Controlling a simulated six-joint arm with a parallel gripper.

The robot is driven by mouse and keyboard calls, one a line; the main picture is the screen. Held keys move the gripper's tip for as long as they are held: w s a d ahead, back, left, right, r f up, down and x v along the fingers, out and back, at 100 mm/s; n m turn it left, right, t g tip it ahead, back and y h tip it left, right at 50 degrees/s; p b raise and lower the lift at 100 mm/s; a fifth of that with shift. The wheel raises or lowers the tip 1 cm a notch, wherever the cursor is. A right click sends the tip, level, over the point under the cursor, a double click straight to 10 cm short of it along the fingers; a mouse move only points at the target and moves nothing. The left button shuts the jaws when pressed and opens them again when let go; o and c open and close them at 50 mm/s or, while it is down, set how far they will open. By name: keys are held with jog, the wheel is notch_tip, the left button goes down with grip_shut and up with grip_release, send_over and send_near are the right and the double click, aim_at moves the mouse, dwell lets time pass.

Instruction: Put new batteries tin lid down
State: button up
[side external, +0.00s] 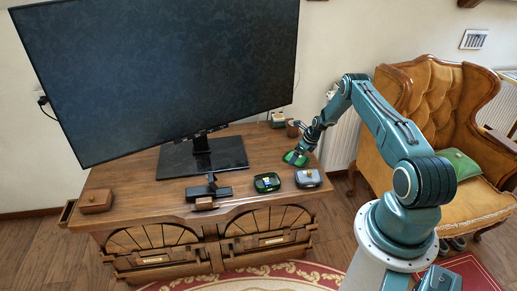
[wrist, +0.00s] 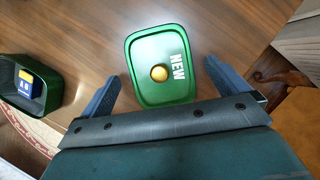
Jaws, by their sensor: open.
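The green lid (wrist: 160,45), marked NEW with a gold knob on top, lies knob up on the wooden cabinet top. In the side view the lid (side external: 292,159) is partly hidden by my gripper (side external: 301,152). In the wrist view my gripper (wrist: 160,74) is open, with one finger on each side of the lid and gaps showing between. The open green tin (wrist: 48,100) is at the left edge of the wrist view with a blue and yellow battery block inside. In the side view the tin (side external: 267,190) stands left of the lid.
A closed grey tin (side external: 308,179) stands right of the green tin. A large screen (side external: 160,65) on a black stand fills the left and back. A small wooden box (side external: 97,203) sits far left. A brown cup (side external: 293,128) stands behind my gripper.

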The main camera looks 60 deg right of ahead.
jog(key=v, duration=1.1)
jog(key=shift+s+r, duration=0.2)
jog(key=shift+r, duration=0.05)
dwell(0.4)
